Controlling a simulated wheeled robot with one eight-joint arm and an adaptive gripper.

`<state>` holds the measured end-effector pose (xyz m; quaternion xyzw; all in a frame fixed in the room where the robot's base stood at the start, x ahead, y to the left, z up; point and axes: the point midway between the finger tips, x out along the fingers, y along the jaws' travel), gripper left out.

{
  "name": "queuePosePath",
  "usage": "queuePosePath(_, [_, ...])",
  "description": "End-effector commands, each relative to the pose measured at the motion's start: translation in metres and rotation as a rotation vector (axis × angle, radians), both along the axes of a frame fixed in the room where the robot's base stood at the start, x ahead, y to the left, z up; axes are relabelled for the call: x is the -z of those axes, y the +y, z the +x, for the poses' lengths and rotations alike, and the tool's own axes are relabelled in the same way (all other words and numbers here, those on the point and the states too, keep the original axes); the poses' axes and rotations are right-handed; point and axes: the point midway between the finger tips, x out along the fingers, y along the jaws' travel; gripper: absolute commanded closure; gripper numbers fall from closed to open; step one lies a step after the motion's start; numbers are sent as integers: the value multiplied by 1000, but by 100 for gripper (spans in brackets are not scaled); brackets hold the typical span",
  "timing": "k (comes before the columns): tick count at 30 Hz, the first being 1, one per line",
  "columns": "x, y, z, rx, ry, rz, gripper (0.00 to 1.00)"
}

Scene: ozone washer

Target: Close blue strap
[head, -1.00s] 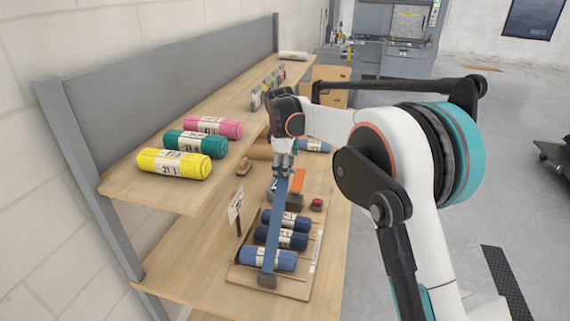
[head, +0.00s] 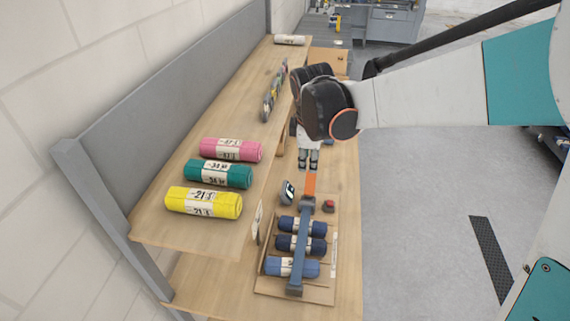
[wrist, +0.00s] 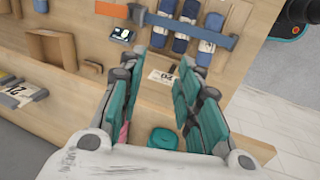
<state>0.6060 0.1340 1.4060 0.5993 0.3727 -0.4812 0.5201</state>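The blue strap (head: 302,243) lies across several dark and light blue rolls on a wooden tray (head: 325,292). Its far end meets a grey buckle (head: 307,204), with an orange tab (head: 309,185) beyond it. The near end is at a grey block (head: 294,289). The strap also shows across the rolls in the wrist view (wrist: 188,29). My gripper (head: 308,163) is above the shelf, beyond the buckle in the head picture. In the wrist view its fingers (wrist: 158,78) are spread with nothing between them touching; the strap is clear of them.
The upper shelf holds yellow (head: 204,201), teal (head: 219,173) and pink (head: 231,150) rolls. A red button (head: 329,205) and a small grey device (head: 287,192) are beside the strap's far end. An upright label card (head: 258,222) stands left of the tray. Open floor is on the right.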

Motion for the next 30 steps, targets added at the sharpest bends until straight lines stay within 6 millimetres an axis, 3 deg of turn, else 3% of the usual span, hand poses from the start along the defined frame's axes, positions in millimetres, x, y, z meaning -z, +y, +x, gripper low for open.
queuePosePath(3, [1,-6,-11,4,3,2,69])
queuePosePath(8, [19,-7,-8,4,4,2,69])
queuePosePath(21, [102,-10,14,4,5,3,69])
queuePosePath(30, [133,-12,23,4,5,3,69])
